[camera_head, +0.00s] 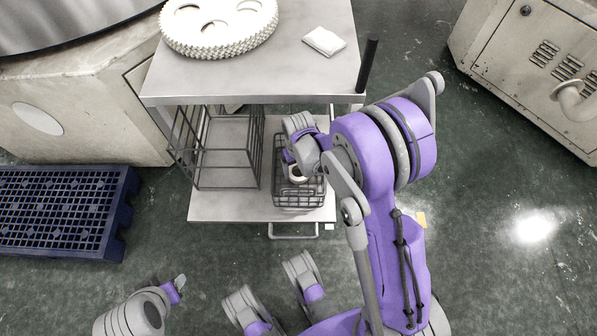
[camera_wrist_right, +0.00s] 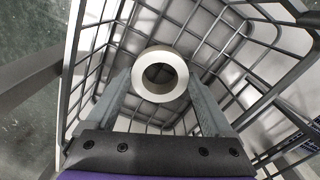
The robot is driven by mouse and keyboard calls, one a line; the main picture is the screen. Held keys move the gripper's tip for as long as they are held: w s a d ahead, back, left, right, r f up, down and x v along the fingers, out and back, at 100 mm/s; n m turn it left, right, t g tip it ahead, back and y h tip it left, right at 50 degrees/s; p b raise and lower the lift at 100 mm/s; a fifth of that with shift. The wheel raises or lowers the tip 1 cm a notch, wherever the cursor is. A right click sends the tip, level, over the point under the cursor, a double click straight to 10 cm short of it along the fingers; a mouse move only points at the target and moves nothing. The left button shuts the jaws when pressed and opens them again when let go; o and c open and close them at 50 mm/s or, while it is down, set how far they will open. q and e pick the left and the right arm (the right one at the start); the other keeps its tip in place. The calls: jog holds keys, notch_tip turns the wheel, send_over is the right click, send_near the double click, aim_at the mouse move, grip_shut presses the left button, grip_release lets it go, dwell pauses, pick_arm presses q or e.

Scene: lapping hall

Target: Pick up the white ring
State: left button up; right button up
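The white ring (camera_wrist_right: 160,96) lies flat in the wire basket, its round hole facing the right wrist camera. A small part of the white ring (camera_head: 297,178) also shows in the head view, below my right gripper. My right gripper (camera_wrist_right: 160,78) reaches down into the basket with its fingers spread, one on each side of the ring; whether they touch it is unclear. In the head view, my right gripper (camera_head: 298,166) is partly hidden by its own wrist. My left gripper (camera_head: 179,283) is at the lower left, far from the ring, and its fingers are too small to read.
The small wire basket (camera_head: 299,195) stands on the lower shelf of a metal cart (camera_head: 240,207). A larger wire basket (camera_head: 222,185) is beside it. The cart's top holds white toothed discs (camera_head: 218,45) and a white pad (camera_head: 324,41). A blue pallet (camera_head: 62,212) lies left.

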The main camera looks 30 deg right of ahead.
jog(key=c, duration=0.9)
